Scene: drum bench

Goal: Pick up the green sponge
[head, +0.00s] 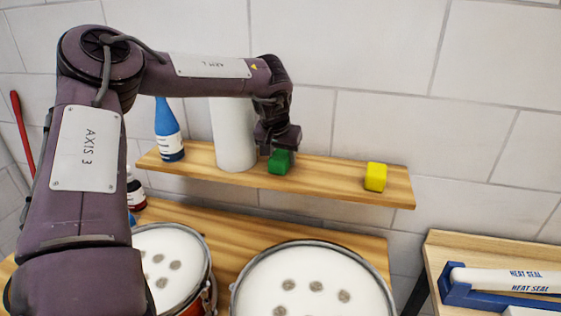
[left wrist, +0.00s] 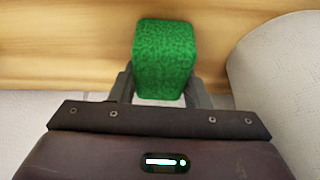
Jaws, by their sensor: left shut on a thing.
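The green sponge (head: 279,163) is a small green block at the wooden shelf in the head view, just right of the white roll. My left gripper (head: 280,147) reaches it from above and is shut on it. In the left wrist view the sponge (left wrist: 164,55) sits between the two fingers of my left gripper (left wrist: 165,85), with the shelf behind it. I cannot tell whether the sponge still touches the shelf. My right gripper is not in view.
On the shelf (head: 330,184) stand a blue bottle (head: 168,135), a white roll (head: 233,140) close left of the sponge, and a yellow block (head: 376,177) at the right. Two white-topped drums (head: 315,285) stand below. A heat sealer (head: 500,279) lies at the right.

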